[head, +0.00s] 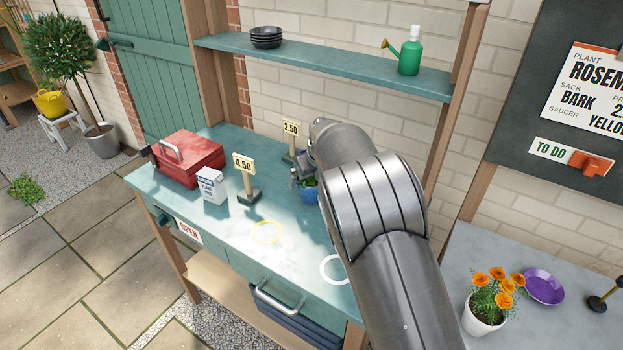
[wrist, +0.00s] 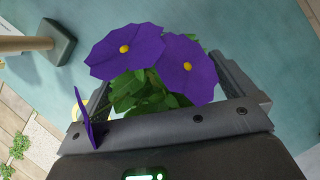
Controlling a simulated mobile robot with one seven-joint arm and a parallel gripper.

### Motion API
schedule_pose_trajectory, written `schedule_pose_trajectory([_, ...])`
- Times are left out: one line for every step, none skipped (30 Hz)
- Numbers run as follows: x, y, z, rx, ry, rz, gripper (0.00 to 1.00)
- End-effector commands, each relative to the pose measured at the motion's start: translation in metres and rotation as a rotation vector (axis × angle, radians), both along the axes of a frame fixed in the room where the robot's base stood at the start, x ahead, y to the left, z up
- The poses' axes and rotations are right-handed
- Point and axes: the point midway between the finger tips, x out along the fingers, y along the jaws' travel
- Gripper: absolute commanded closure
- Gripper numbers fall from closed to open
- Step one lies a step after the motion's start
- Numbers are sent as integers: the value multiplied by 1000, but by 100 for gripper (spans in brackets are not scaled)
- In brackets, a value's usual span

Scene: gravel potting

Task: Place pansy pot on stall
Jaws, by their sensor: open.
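The pansy pot (head: 310,194) is blue and appears to stand on the teal stall counter (head: 205,230), near the 2.50 price sign (head: 291,129). My arm partly covers it in the head view. In the wrist view the pansy (wrist: 140,90) shows purple flowers with yellow centres and green leaves, between the fingers of my gripper (wrist: 165,75). The gripper is open around the plant. The pot itself is hidden below the leaves there, so I cannot tell whether a finger touches it.
The 4.50 sign (head: 244,165), a white box (head: 211,187) and a red toolbox (head: 187,160) stand left. A shelf (head: 330,68) hangs above. Marigolds (head: 487,306) stand on the right-hand table.

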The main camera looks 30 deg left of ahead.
Motion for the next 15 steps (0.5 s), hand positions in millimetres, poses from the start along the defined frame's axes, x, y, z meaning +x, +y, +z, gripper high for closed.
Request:
schedule_pose_trajectory([-1,-1,6,3,-2,0,0])
schedule_pose_trajectory([-2,-2,10,3,-2,0,0])
schedule_pose_trajectory([-3,-4,16,3,-3,0,0])
schedule_pose_trajectory([-4,-6,21,4,-3,0,0])
schedule_pose_trajectory([-5,-8,27,4,-3,0,0])
schedule_pose_trajectory([-7,-11,34,3,-2,1,0])
schedule_pose_trajectory([-9,-13,41,3,-2,1,0])
schedule_pose_trajectory([-10,-15,47,3,-2,1,0])
schedule_pose_trajectory([-12,-18,56,4,-3,0,0])
schedule_pose_trajectory([-13,-20,62,5,-2,0,0])
schedule_pose_trajectory([-14,-23,68,3,-2,0,0])
schedule_pose_trajectory([-16,-25,75,4,-3,0,0])
schedule_pose_trajectory([-17,-28,80,3,-3,0,0])
schedule_pose_trajectory([-18,-30,85,2,-2,0,0])
schedule_pose_trajectory([-19,-32,91,3,-2,0,0])
